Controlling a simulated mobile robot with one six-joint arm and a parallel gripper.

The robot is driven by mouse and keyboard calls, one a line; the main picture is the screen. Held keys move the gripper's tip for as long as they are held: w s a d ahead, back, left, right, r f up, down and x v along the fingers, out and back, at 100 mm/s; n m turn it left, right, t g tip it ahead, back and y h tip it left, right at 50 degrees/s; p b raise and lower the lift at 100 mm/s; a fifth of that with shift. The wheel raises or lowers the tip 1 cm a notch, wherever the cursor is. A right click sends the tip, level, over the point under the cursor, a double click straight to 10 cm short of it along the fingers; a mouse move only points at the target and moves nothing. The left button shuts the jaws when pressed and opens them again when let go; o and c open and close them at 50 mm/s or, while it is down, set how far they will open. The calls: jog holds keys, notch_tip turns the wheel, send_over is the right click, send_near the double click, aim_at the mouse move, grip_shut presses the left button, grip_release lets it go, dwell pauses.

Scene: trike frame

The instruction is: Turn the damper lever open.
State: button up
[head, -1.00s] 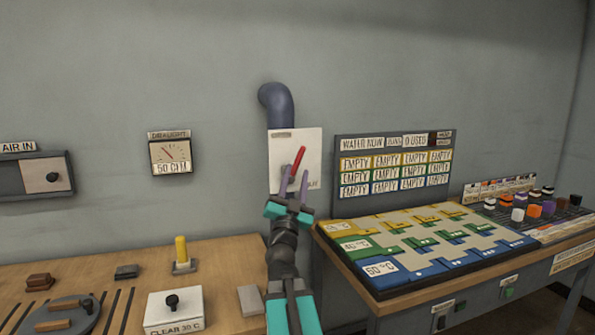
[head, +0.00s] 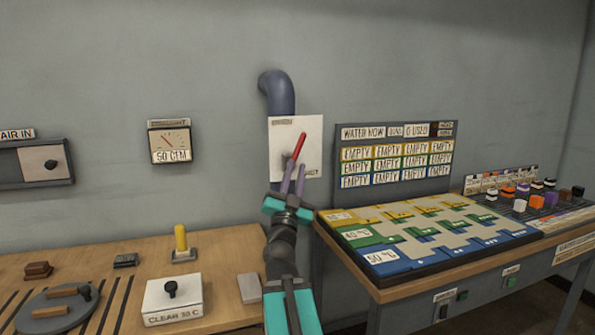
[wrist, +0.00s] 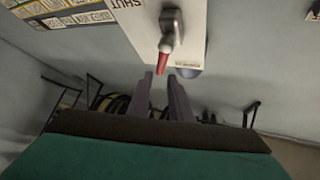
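The damper lever (head: 299,146) is a red-tipped handle on a white plate (head: 311,156). In the head view it tilts up and to the right. The wrist view shows its red tip (wrist: 162,62) and grey hub, with a label reading SHUT (wrist: 128,3) on the plate. My gripper (head: 295,168) is in front of the plate, its fingers overlapping the lever's lower part in the head view. In the wrist view my gripper (wrist: 161,82) has a gap between its fingers, and the red tip lies at the fingertips. I cannot tell whether they touch.
A blue pipe (head: 277,92) rises behind the plate. A draught gauge (head: 170,142) hangs on the wall to the left. A wooden bench (head: 120,254) with a yellow peg (head: 181,240) is lower left. A sloped board table (head: 430,240) is close on the right.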

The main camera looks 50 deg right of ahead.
jog(key=shift+w+f, duration=0.1)
jog(key=shift+w, duration=0.05)
jog(key=c, duration=0.4)
jog(key=shift+w+f+y, duration=0.25)
jog(key=shift+w+y, duration=0.05)
jog(key=shift+y, duration=0.1)
grip_shut()
jog(key=w+a+f+n+t+y+p, duration=0.1)
jog(key=w+a+f+t+y+p, duration=0.3)
jog(key=w+f+y, duration=1.1)
jog(key=s+d+r+m+t+y+p, duration=0.1)
jog(key=s+d+r+y+p, duration=0.1)
jog(key=s+r+y+p, duration=0.9)
jog(key=s+d+r+m+t+h+p, duration=0.1)
jog(key=s+d+r+m+h+p, duration=0.1)
jog(key=s+d+p, duration=0.3)
jog(key=s+d+r+m+t+h+p, duration=0.1)
jog(key=s+d+r+m+h+p, duration=0.1)
jog(key=s+d, duration=0.6)
jog(key=s+r+p, duration=0.1)
jog(key=s+p, duration=0.1)
jog(key=s, duration=0.1)
jog(key=shift+s+d+p, duration=0.3)
jog(key=shift+d+p, duration=0.1)
